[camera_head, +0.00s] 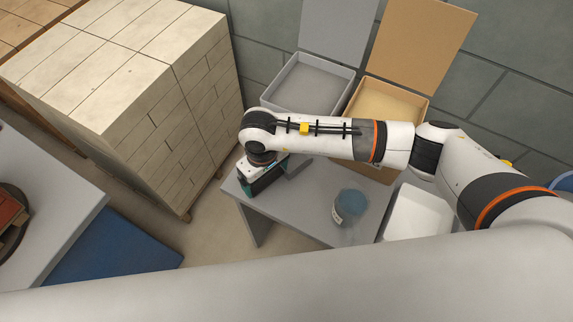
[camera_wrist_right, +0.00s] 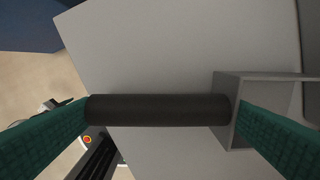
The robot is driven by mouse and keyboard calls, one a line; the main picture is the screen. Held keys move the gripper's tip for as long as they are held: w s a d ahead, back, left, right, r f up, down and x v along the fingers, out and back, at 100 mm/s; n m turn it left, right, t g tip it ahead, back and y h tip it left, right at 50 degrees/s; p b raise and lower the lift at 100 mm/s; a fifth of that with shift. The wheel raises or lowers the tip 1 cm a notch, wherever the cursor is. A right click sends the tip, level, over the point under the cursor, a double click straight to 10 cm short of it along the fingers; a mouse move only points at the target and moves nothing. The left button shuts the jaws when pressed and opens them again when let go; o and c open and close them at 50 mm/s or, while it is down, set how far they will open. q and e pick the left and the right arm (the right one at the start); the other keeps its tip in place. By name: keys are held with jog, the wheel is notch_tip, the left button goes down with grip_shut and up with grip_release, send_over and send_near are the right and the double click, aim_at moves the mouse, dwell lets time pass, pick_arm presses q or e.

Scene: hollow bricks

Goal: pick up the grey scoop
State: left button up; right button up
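The grey scoop (camera_wrist_right: 222,95) lies on the grey table, its box-shaped bowl at the right in the right wrist view. Its dark round handle (camera_wrist_right: 158,110) runs across the gap between the teal fingers of my right gripper (camera_wrist_right: 165,120). The fingers are wide apart, one near each end of the handle, and the right one overlaps the bowl. In the head view my right gripper (camera_head: 262,178) is low over the table's left end. Part of the scoop (camera_head: 298,167) shows beside it, mostly hidden by my arm. My left gripper is not in view.
On the grey table (camera_head: 290,205) stands a blue-grey round container (camera_head: 350,207). Behind are a grey bin (camera_head: 312,88) and a tan bin (camera_head: 388,103) with raised lids. A white tub (camera_head: 417,213) is at right, a pale brick stack (camera_head: 130,95) at left.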

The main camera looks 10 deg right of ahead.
jog(key=shift+c, duration=1)
